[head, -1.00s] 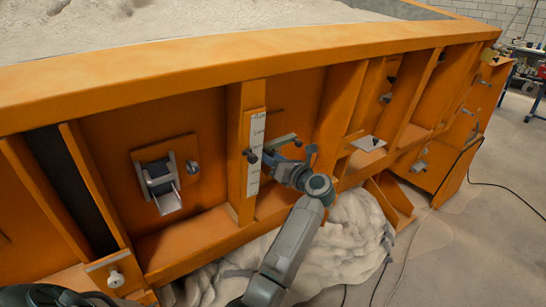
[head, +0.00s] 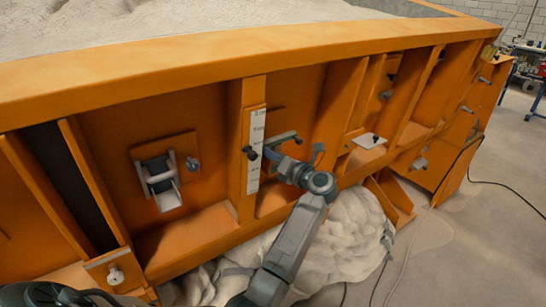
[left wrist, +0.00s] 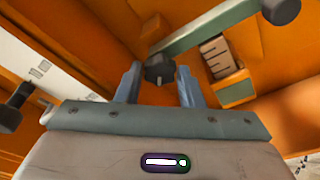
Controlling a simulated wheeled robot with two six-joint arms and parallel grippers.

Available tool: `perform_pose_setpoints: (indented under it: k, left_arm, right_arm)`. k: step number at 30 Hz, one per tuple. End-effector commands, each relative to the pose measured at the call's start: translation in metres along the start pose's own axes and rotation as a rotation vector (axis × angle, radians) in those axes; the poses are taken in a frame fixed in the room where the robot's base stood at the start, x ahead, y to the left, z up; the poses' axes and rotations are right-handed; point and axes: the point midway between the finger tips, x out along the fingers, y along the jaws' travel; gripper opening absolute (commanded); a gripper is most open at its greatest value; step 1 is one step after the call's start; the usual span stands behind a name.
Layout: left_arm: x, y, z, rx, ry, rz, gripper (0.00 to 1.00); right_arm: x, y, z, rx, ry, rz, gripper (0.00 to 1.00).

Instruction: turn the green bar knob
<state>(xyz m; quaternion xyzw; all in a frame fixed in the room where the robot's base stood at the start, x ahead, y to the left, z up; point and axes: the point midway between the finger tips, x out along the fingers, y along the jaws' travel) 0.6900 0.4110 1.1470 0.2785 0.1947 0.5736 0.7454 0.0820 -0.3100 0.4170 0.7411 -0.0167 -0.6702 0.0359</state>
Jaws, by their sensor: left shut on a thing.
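The green bar knob (left wrist: 215,33) is a green bar with a dark round end knob at each end, on the orange side wall. In the left wrist view one end knob (left wrist: 159,69) sits between the two fingers of my left gripper (left wrist: 159,75), which is shut on it. The other end knob (left wrist: 281,10) is free at the top right. In the head view the bar (head: 283,138) slants up to the right, and my left gripper (head: 268,153) reaches its left end from below, partly hidden. My right gripper is not in view.
A white scale strip (head: 255,150) on an orange post and a black knob (head: 252,153) stand just left of my gripper. A metal latch (head: 160,180) is farther left. Orange ribs flank the bay. Pale sacking (head: 345,230) lies below my arm.

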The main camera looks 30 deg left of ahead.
Motion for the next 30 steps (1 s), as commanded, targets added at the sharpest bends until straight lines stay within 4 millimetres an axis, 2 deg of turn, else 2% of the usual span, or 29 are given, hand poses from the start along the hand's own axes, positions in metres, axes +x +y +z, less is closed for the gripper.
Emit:
perform_pose_setpoints:
  k: [14, 30]
  left_arm:
    - [0.0, -0.002, 0.001, 0.445, -0.001, 0.085, 0.12]
    - [0.0, -0.003, 0.0, 0.951, -0.001, 0.182, 0.12]
  right_arm:
    - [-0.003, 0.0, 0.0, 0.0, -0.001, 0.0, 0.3]
    - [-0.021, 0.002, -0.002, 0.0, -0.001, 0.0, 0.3]
